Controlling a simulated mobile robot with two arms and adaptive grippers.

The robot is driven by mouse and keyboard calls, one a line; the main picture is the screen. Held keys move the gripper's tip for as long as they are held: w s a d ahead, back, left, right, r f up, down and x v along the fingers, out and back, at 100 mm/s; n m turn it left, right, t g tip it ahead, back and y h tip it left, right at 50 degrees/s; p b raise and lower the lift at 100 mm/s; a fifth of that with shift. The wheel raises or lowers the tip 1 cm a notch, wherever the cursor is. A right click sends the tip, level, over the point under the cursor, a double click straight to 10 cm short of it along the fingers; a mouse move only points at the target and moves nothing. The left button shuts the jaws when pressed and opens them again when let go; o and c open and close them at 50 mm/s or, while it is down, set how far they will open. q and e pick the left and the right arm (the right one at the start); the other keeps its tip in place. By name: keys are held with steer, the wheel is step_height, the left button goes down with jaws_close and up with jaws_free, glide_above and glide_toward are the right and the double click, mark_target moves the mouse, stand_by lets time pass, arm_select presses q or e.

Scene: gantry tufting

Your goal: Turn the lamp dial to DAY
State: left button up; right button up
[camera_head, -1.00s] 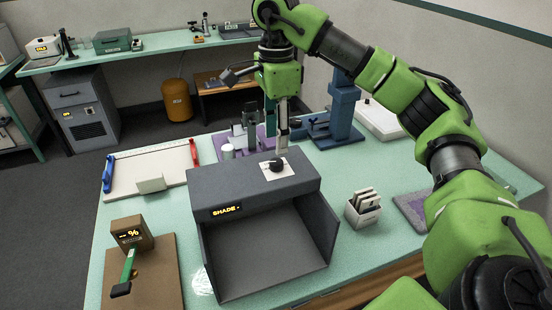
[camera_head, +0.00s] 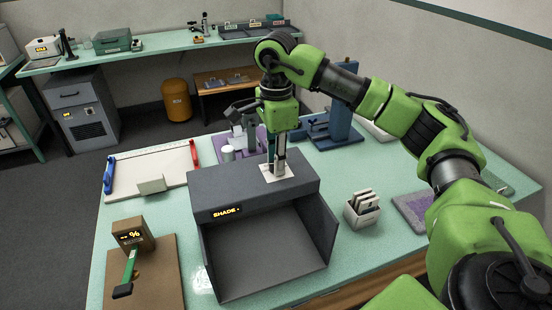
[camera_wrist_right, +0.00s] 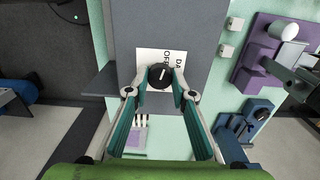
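The lamp dial (camera_wrist_right: 160,76) is a black round knob with a pale pointer line on a white label plate (camera_wrist_right: 146,58). Partly covered letters, "DA" and "OFF", show on the plate. The plate lies on top of a dark grey light booth (camera_head: 220,185), whose display (camera_head: 226,211) reads "SHADE". My right gripper (camera_head: 279,167) points down over the plate and hides the dial in the head view. In the right wrist view my right gripper (camera_wrist_right: 160,84) has its fingertips apart on either side of the dial; I cannot tell whether they touch it. My left gripper is not in view.
A card holder (camera_head: 361,215) stands right of the booth. A white board (camera_head: 125,179) with red and blue ends lies to the left. A brown box with a green-handled lever (camera_head: 131,262) is at front left. Blue and purple fixtures stand behind the booth.

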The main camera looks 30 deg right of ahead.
steer(key=shift+m, duration=0.5)
steer(key=m+b, duration=0.1)
steer(key=m, duration=0.2)
steer(key=shift+f, duration=0.1)
steer(key=m+b, duration=0.1)
steer(key=m, duration=0.4)
steer(key=shift+m, duration=0.4)
steer(key=shift+b, duration=0.3)
steer(key=o, duration=1.1)
steer(key=shift+o, duration=0.2)
